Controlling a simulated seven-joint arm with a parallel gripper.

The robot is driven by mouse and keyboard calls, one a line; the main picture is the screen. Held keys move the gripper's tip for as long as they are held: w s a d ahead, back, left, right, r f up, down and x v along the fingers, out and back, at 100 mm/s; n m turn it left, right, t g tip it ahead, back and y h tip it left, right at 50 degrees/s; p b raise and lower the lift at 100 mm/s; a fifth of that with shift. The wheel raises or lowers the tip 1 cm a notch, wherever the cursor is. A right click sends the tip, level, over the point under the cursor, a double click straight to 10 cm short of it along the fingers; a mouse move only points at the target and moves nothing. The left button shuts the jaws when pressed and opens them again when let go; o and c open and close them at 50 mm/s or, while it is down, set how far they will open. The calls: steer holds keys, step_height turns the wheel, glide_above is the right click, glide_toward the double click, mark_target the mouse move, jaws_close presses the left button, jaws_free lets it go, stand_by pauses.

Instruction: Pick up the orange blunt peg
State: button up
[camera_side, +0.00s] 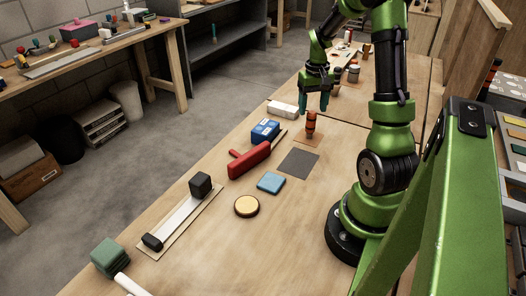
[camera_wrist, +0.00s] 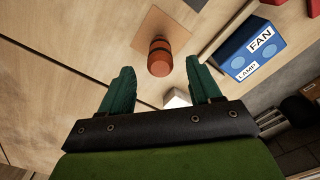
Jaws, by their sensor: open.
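The orange blunt peg (camera_side: 311,122) stands upright on a brown square pad (camera_side: 304,139) on the workbench. It has a dark band near its top. In the wrist view the peg (camera_wrist: 159,58) is seen from above, ahead of the fingertips and roughly between their lines. My gripper (camera_side: 314,102) is open and empty, above the bench and beside the peg in the side view. In the wrist view its two teal fingers (camera_wrist: 157,75) are spread apart, and nothing is between them. The peg is not touched as far as I can see.
A blue box labelled FAN and LAMP (camera_wrist: 254,49) stands near the peg, and it shows in the side view (camera_side: 265,131). A white block (camera_side: 283,109), a red tool (camera_side: 249,160) and a dark grey square (camera_side: 298,163) lie nearby. Bottles (camera_side: 353,74) stand behind.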

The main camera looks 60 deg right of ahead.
mark_target(312, 112)
step_height(312, 112, down, 5)
steer(key=shift+f, duration=0.15)
jaws_close()
stand_by(0.4)
